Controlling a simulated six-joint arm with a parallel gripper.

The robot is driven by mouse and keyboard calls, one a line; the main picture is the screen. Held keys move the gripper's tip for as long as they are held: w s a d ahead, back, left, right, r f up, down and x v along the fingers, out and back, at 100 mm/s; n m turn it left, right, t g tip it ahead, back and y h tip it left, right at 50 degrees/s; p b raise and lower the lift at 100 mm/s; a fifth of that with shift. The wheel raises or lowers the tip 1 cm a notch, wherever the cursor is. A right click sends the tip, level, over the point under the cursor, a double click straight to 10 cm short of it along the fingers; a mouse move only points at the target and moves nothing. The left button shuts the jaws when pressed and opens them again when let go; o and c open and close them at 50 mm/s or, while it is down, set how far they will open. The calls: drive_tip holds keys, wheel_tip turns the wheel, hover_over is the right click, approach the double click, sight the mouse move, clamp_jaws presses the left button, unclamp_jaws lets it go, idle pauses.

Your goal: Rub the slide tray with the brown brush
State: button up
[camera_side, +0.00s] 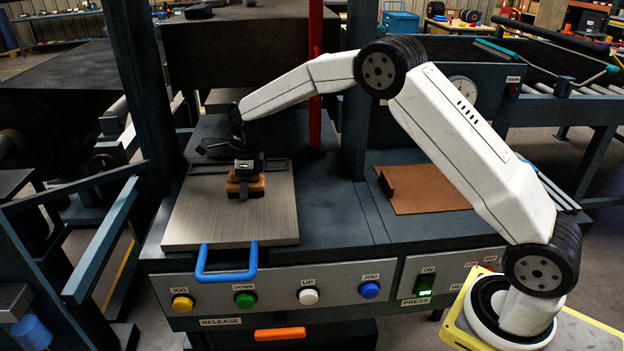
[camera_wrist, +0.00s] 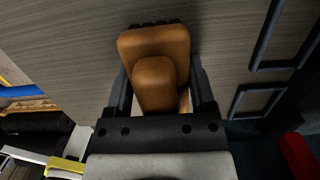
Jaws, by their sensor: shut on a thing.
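The slide tray (camera_side: 215,222) is a flat grey metal plate with a blue handle (camera_side: 226,277) at its front edge. My gripper (camera_side: 245,182) points down from above and is shut on the brush. In the wrist view the brush (camera_wrist: 153,45) sits between the two dark fingers, with the grey tray (camera_wrist: 75,70) behind it. The brush's underside is hidden.
A brown sheet with a raised block (camera_side: 430,197) lies to the right of the tray. A red post (camera_side: 314,80) and dark frame columns (camera_side: 140,80) rise behind and left. Push buttons (camera_side: 245,299) line the front panel. The left part of the tray is clear.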

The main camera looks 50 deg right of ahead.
drive_tip(key=shift+w+d, duration=0.9)
drive_tip(key=shift+w+d+r, duration=0.1)
drive_tip(key=shift+w+d, duration=0.05)
wheel_tip(320, 180, up, 8)
idle(0.4)
